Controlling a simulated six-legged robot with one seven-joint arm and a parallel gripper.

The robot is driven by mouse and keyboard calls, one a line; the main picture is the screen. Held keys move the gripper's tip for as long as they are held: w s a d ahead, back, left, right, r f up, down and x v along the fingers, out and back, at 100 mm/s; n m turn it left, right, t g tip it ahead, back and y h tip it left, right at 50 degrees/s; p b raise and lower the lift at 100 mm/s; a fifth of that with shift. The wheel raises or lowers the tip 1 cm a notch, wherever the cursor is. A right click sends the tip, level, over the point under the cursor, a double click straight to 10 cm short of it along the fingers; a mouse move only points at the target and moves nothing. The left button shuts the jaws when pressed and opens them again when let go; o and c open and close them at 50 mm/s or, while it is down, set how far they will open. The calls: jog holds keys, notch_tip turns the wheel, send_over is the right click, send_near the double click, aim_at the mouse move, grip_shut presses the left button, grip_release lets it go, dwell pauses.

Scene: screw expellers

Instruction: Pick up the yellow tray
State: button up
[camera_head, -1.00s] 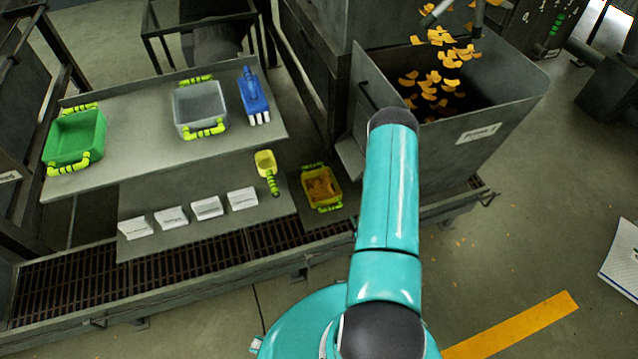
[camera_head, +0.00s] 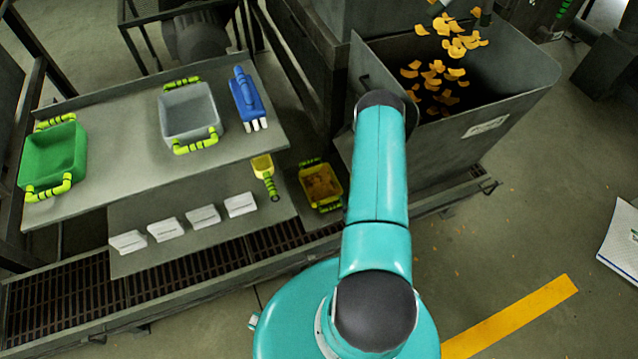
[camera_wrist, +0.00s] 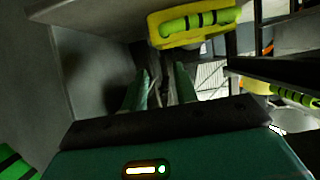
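The yellow tray (camera_head: 311,193) sits low on a grey ledge left of my arm in the head view. It has bright green banded handles at its back and front and holds orange-brown material. My gripper is hidden in the head view. In the wrist view my gripper (camera_wrist: 161,86) has two teal fingers standing apart with nothing visible between them. A yellow piece with a green, black-banded handle (camera_wrist: 199,22) lies above the fingertips there. It looks like the yellow tray, but I cannot tell for certain.
A green tray (camera_head: 52,158), grey tray (camera_head: 189,113) and blue tool (camera_head: 246,94) lie on the upper shelf. A yellow scoop (camera_head: 262,166) and several white labels (camera_head: 203,217) lie below. A metal hopper (camera_head: 480,128) with orange chips stands right of the arm.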

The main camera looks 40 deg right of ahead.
aim_at(338, 182)
jog(key=x, duration=0.4)
jog(key=shift+w+d+f, duration=0.15)
jog(key=shift+w+f, duration=0.05)
jog(key=shift+w, duration=0.05)
jog(key=x, duration=0.6)
jog(key=shift+w+d, duration=0.2)
jog(key=shift+d, duration=0.1)
jog(key=shift+c, duration=0.2)
grip_shut()
